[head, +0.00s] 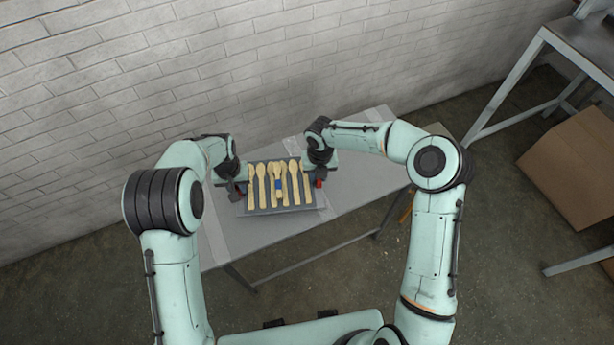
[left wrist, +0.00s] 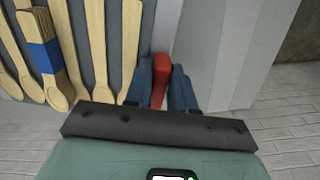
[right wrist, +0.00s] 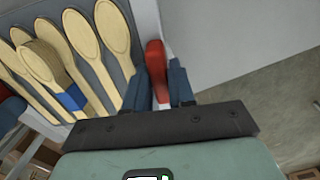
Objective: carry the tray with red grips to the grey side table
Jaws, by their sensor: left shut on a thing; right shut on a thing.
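The dark grey tray (head: 285,207) holds several wooden spoons lying side by side, and one bundle has a blue band (head: 279,184). The tray is over the grey table; whether it touches the top I cannot tell. My left gripper (head: 237,190) is at the tray's left end. In the left wrist view its blue fingers (left wrist: 162,85) are shut on a red grip (left wrist: 160,68). My right gripper (head: 320,178) is at the right end. In the right wrist view its fingers (right wrist: 162,85) are shut on the other red grip (right wrist: 156,62).
The grey table (head: 350,190) has bare top to the right of the tray. A white brick wall (head: 250,70) stands close behind. At the right are a grey metal table (head: 585,40) and a cardboard box (head: 570,165) on the dark floor.

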